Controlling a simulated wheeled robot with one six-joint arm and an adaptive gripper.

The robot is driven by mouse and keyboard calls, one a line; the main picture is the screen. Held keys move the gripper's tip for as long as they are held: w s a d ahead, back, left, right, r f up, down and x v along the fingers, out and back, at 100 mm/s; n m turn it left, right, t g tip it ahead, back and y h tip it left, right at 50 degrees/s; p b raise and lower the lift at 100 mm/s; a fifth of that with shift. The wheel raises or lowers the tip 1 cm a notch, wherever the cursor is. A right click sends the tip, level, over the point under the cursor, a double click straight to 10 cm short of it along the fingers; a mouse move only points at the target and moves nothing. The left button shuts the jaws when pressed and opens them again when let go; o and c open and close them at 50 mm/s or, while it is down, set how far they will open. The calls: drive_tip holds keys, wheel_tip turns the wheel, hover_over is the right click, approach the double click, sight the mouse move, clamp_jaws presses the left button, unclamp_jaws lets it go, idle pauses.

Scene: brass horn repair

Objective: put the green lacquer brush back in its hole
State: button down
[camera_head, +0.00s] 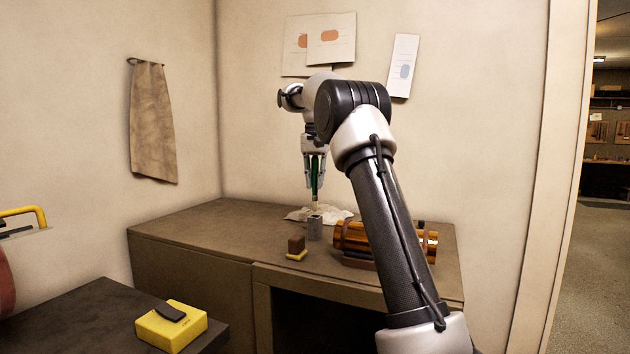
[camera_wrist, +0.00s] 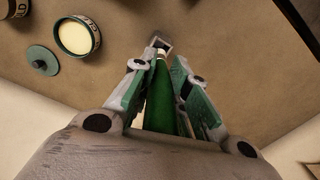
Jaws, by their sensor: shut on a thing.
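The green lacquer brush (camera_head: 314,178) stands roughly upright in my gripper (camera_head: 314,186), pale tip down. My gripper is shut on it. The brush also shows between the fingers in the wrist view (camera_wrist: 163,98). A small grey block (camera_head: 314,229) stands on the bench directly under the tip; its square top shows at the tip in the wrist view (camera_wrist: 161,43). The tip looks at or just above the block's top; I cannot tell whether it has entered an opening. The hole itself is not clearly visible.
A brown block on a yellow base (camera_head: 296,247) stands front left. A brass cylinder (camera_head: 352,236) lies right, partly behind my arm. The wrist view shows an open tin (camera_wrist: 76,37) and green lid (camera_wrist: 42,60). The bench's left is clear.

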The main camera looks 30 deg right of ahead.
sight(315, 201)
drive_tip(key=shift+f, duration=4.15)
drive_tip(key=c, duration=1.3)
unclamp_jaws()
wheel_tip(315, 201, up, 12)
drive_tip(key=shift+f, duration=0.1)
